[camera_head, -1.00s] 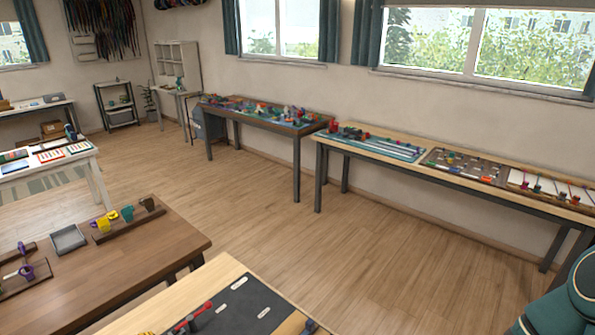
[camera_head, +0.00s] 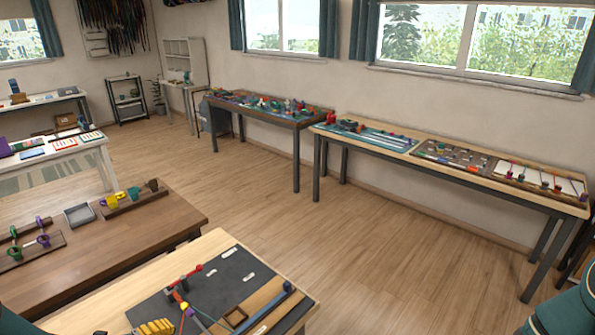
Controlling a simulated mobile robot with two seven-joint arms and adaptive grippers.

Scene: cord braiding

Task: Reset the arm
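Neither gripper is in view. Teal rounded parts of my own arms show at the bottom right corner (camera_head: 572,312) and the bottom left corner (camera_head: 12,322). The cord board (camera_head: 540,180), with a white sheet and several thin cords running to coloured pieces, lies at the right end of the long light wood table (camera_head: 430,165). Other boards with strips and coloured pieces lie to its left. I cannot make out fine detail at this distance.
A near light wood table (camera_head: 110,322) holds a dark mat (camera_head: 225,290) with red, yellow and blue pieces. A brown table (camera_head: 165,215) with a grey tray (camera_head: 79,215) stands at left. A table (camera_head: 265,115) stands by the wall. The middle wood floor (camera_head: 350,245) is clear.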

